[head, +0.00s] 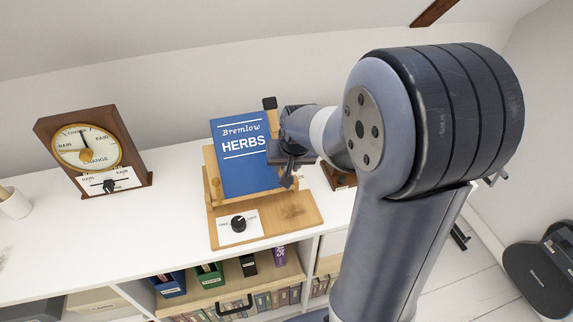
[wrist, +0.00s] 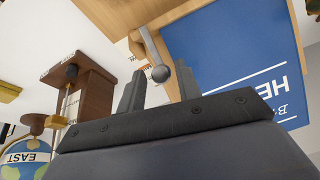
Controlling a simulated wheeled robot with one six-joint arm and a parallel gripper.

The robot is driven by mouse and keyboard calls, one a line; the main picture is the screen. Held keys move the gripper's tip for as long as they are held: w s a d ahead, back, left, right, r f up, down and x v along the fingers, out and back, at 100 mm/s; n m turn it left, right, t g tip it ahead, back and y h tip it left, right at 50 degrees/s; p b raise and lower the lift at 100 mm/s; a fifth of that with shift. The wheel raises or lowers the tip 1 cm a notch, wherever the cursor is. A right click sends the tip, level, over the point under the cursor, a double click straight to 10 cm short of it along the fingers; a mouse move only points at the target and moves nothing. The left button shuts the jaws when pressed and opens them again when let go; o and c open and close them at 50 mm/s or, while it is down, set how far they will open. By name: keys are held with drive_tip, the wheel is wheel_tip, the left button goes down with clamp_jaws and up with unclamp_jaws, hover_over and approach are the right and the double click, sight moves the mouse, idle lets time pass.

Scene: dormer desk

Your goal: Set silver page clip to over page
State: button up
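The blue book (head: 240,155), titled Bremlow HERBS, leans upright on a wooden book stand (head: 290,212). In the wrist view the silver page clip (wrist: 151,45) is a thin metal arm ending in a round grey ball (wrist: 160,74). It lies beside the edge of the book (wrist: 225,55), over the wood. My gripper (head: 284,170) is at the book's right side in the head view and hides the clip there. In the wrist view my gripper (wrist: 159,70) is open, with the ball between its fingertips and gaps showing on both sides.
A black knob (head: 238,224) sits on a white label on the stand's base. A wooden weather dial (head: 87,150) stands at left, with a white cup (head: 14,203) beyond it. In the wrist view, a brown wooden box (wrist: 88,95) and a globe (wrist: 25,160) are near my gripper.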

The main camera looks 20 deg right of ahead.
drive_tip(key=shift+o, duration=0.7)
drive_tip(key=v, duration=1)
drive_tip(key=shift+r, duration=0.4)
drive_tip(key=shift+s, duration=0.1)
